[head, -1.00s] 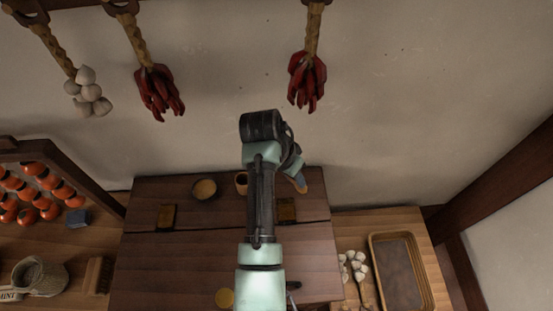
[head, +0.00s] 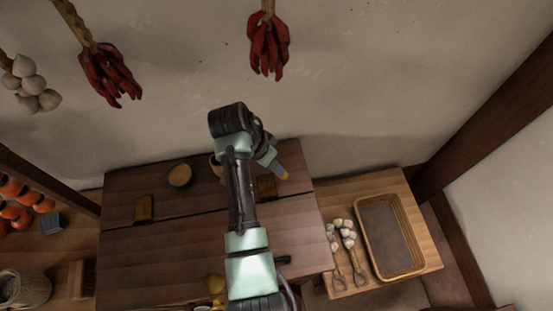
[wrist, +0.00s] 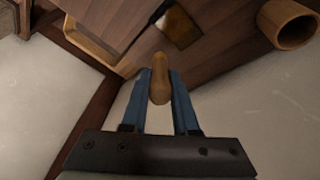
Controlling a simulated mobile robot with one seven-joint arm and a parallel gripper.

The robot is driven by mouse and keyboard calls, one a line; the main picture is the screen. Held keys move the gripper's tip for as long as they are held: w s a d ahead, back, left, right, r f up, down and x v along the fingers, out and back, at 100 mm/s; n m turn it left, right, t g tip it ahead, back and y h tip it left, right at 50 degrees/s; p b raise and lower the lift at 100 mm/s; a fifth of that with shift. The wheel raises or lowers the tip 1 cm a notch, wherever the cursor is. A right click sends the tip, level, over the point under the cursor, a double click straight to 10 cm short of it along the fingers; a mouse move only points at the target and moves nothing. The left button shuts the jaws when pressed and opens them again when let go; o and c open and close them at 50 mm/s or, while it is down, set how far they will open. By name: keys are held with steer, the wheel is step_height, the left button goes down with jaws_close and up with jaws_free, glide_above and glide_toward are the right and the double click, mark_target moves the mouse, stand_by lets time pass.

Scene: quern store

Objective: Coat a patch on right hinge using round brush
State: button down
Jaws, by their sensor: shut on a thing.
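My gripper (head: 281,166) is at the back right of the dark wooden chest top (head: 180,245), near the wall. In the wrist view its blue fingers (wrist: 160,80) are shut on a rounded wooden handle (wrist: 160,88), which I take as the round brush. Its bristles cannot be made out clearly. The right hinge (head: 267,187), a brass plate across the seam, lies just in front of the gripper; it also shows in the wrist view (wrist: 184,30), beyond the handle. Whether the brush touches it cannot be told. The left hinge (head: 143,209) is on the same seam.
A round bowl (head: 179,175) stands on the chest's back strip. A wooden cup (head: 216,166), partly hidden by my arm, shows in the wrist view (wrist: 291,26). A rectangular basket (head: 419,240) and garlic (head: 341,232) are on the right. Red chillies (head: 269,46) hang above.

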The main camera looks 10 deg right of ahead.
step_height(320, 180, down, 2)
steer(key=shift+f+b, duration=0.1)
steer(key=shift+b, duration=0.5)
steer(key=shift+a, duration=3)
steer(key=shift+s+a+f+b, duration=0.1)
steer(key=shift+a+b, duration=0.2)
steer(key=shift+a, duration=0.35)
steer(key=d, duration=0.3)
steer(key=shift+d, duration=0.2)
steer(key=shift+d+p, duration=0.35)
steer(key=shift+d, duration=0.45)
steer(key=d, duration=0.2)
steer(key=shift+d, duration=0.3)
steer(key=p+v, duration=0.1)
steer(key=v, duration=0.1)
steer(key=d+p+v, duration=0.1)
steer(key=p+v, duration=0.1)
steer(key=shift+w+a+r, duration=0.15)
steer(key=shift+w+r, duration=0.1)
steer(key=shift+r, duration=0.1)
steer(key=r+p, duration=0.2)
steer(key=r, duration=0.1)
steer(key=shift+d, duration=0.2)
steer(key=shift+a+r+p, duration=0.2)
steer(key=shift+r+p, duration=0.2)
steer(key=shift+p, duration=0.2)
steer(key=shift+d, duration=0.15)
